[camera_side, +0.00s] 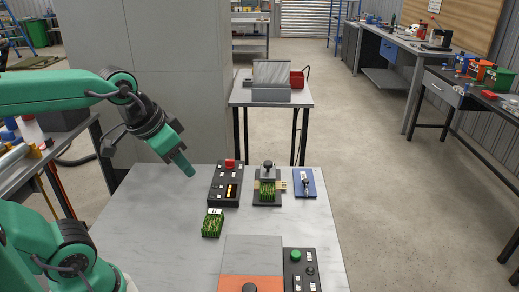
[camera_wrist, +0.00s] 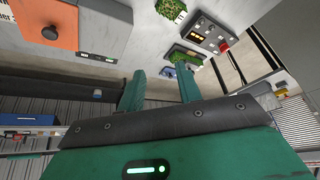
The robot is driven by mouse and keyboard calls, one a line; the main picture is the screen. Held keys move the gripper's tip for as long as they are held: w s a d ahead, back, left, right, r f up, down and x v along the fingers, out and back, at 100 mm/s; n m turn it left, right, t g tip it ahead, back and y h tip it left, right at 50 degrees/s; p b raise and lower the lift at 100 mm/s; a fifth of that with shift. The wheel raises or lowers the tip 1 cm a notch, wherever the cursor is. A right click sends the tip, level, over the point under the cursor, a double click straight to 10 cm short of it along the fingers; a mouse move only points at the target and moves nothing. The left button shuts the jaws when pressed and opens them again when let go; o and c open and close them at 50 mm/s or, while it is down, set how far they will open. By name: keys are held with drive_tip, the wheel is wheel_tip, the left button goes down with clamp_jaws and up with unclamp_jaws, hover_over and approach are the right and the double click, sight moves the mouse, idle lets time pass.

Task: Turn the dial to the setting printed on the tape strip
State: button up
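My gripper (camera_side: 188,170) hangs in the air over the left part of the table in the side view, apart from everything. In the wrist view its two fingers (camera_wrist: 157,78) stand apart with nothing between them. A black control box (camera_side: 224,184) with a red knob (camera_side: 229,164), lit amber display and small white labels stands to its right. The box also shows in the wrist view (camera_wrist: 207,35). A black round knob (camera_side: 249,288) sits on an orange panel (camera_side: 236,280) at the near edge. I cannot tell which knob is the dial, nor read any tape strip.
The table's left part (camera_side: 150,220) is clear.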

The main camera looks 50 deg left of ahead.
drive_tip(key=w+a+r+m+g, duration=0.15)
drive_tip(key=w+a, duration=0.25)
drive_tip(key=w, duration=0.5)
drive_tip(key=m+g, duration=0.4)
drive_tip(key=m, duration=0.3)
hover_over(230, 160)
wheel_tip(230, 160, down, 16)
drive_tip(key=shift+a+f, duration=0.1)
drive_tip(key=shift+f, duration=0.05)
drive_tip(key=shift+f, duration=0.1)
drive_tip(key=shift+f, duration=3.8)
drive_tip(key=shift+c, duration=0.2)
